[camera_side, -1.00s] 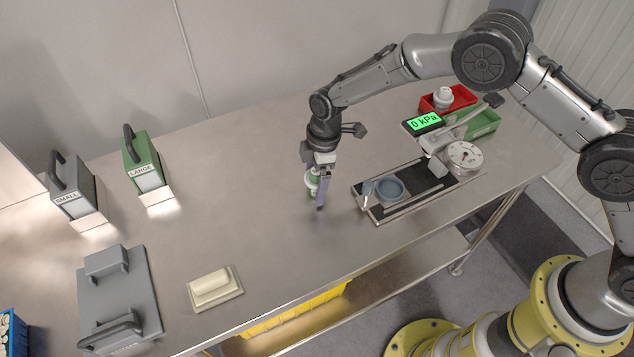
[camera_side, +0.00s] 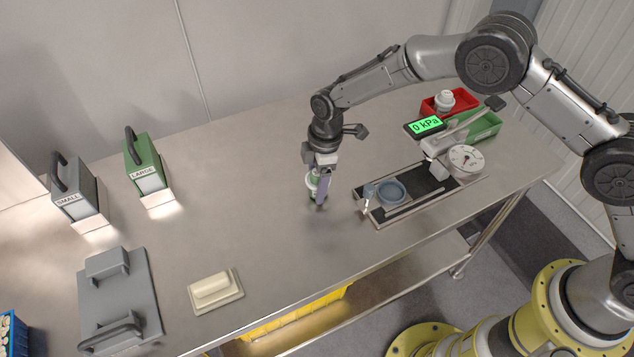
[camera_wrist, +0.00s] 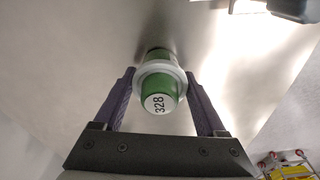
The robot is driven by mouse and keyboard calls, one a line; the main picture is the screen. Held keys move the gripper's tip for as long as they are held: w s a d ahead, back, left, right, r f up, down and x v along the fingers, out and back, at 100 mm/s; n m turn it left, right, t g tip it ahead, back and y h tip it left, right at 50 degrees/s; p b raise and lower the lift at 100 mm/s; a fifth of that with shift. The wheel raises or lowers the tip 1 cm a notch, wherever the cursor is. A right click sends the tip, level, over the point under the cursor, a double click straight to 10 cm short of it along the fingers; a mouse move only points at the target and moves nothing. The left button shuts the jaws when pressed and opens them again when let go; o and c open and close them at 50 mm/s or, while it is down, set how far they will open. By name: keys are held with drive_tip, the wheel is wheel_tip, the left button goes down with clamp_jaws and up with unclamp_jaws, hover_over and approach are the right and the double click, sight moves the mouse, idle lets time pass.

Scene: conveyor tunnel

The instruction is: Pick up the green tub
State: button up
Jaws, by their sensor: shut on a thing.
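The green tub (camera_wrist: 159,92) has a white collar and a round end label reading 328. In the wrist view it sits between the two dark purple fingers of my gripper (camera_wrist: 159,82). In the side view the tub (camera_side: 312,185) is partly hidden behind a finger of my gripper (camera_side: 319,190). The gripper is shut on the tub, pointing down over the middle of the bench. The tub's bottom is at or just above the bench top; I cannot tell the exact gap.
Right of the gripper is a test rig with a blue cup (camera_side: 391,191) and a gauge (camera_side: 466,159). Red (camera_side: 462,101) and green (camera_side: 485,125) trays stand behind it. The SMALL (camera_side: 78,196) and LARGE (camera_side: 147,168) units stand left. The bench (camera_side: 240,180) between is clear.

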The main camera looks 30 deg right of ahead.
drive_tip(key=shift+r, duration=0.5)
drive_tip(key=s+d+r, duration=0.6)
drive_tip(key=s+r, duration=0.5)
drive_tip(key=s, duration=0.1)
drive_tip(key=shift+s+d+r, duration=0.2)
drive_tip(key=shift+d+r, duration=0.1)
drive_tip(key=o, duration=0.9)
drive_tip(key=shift+c, duration=0.2)
clamp_jaws()
